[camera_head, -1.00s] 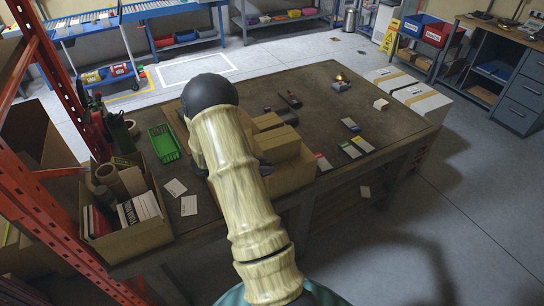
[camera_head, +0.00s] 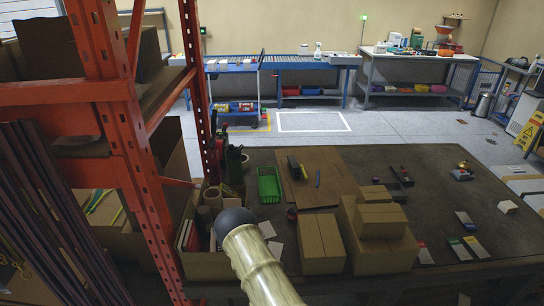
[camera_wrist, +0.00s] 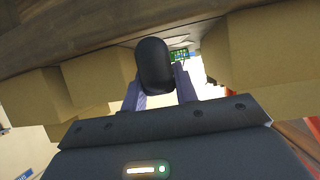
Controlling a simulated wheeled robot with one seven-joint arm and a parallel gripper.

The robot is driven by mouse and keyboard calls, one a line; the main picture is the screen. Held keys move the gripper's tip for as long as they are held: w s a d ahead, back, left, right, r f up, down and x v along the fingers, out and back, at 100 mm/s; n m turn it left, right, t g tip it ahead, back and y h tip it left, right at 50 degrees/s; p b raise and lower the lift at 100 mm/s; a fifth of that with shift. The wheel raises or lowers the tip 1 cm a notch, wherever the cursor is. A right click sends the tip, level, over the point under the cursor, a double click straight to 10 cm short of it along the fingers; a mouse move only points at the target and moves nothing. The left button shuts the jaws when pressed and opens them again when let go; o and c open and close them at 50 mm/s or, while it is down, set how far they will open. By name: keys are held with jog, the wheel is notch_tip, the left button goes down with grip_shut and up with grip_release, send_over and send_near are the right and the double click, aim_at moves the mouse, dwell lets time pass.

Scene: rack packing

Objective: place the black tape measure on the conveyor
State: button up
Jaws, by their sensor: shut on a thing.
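In the wrist view, my gripper (camera_wrist: 160,86) is shut on a rounded black object (camera_wrist: 153,60), which looks like the black tape measure. It sits between the two fingers, with cardboard boxes on either side of it. In the head view my gripper and the held object cannot be made out; only part of my arm shows at the bottom. The conveyor (camera_head: 302,61) is a blue-framed roller line along the back wall, far beyond the worktable.
The worktable (camera_head: 345,158) carries cardboard boxes (camera_head: 320,243), a green basket (camera_head: 269,184) and small tools. An orange rack (camera_head: 118,130) stands close at left. A blue cart (camera_head: 231,108) stands before the conveyor's left part. Open floor (camera_head: 400,132) lies between table and conveyor.

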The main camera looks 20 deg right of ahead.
jog(key=a+f+n+t+y, duration=0.1)
jog(key=a+f+n+y, duration=0.3)
jog(key=a+f, duration=0.2)
jog(key=shift+s+y, duration=0.3)
jog(key=shift+y, duration=0.1)
jog(key=shift+a, duration=0.15)
jog(key=f+b, duration=0.1)
jog(key=b, duration=0.1)
jog(key=w+f+b, duration=0.1)
jog(key=b, duration=0.1)
jog(key=f+b, duration=0.1)
jog(key=f, duration=0.1)
jog(key=shift+w+b, duration=0.25)
jog(key=shift+b, duration=0.15)
dwell(0.5)
